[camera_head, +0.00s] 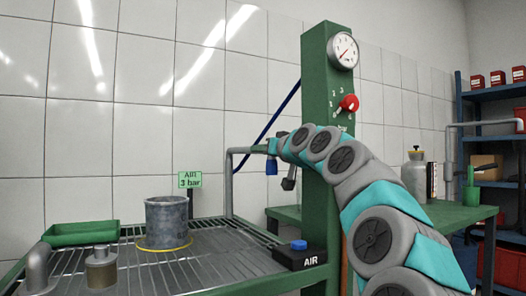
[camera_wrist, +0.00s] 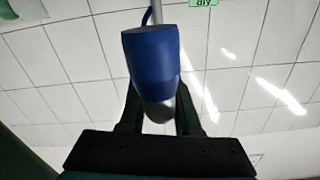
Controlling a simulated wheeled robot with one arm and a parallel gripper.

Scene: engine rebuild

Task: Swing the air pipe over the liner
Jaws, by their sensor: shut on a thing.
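The liner (camera_head: 167,224) is a grey, open-topped cylinder standing upright inside a yellow ring on the grated bench. The air pipe (camera_head: 229,188) is a thin grey pipe that rises to the right of the liner and bends right toward my gripper (camera_head: 271,147). A blue end piece (camera_head: 271,168) hangs below my gripper. In the wrist view, my gripper (camera_wrist: 158,112) is shut on the air pipe's end, with the blue piece (camera_wrist: 152,62) between and beyond the fingers. The pipe's end is to the right of the liner and above it, not over it.
A green tray (camera_head: 80,234), a grey elbow (camera_head: 37,268) and a metal fitting (camera_head: 101,270) are on the bench. A black AIR box (camera_head: 300,256) with a blue button is at its right edge. A green column (camera_head: 318,95) carries a gauge (camera_head: 343,51) and red knob. An "AIR 3 bar" sign (camera_head: 190,180) stands behind the liner.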

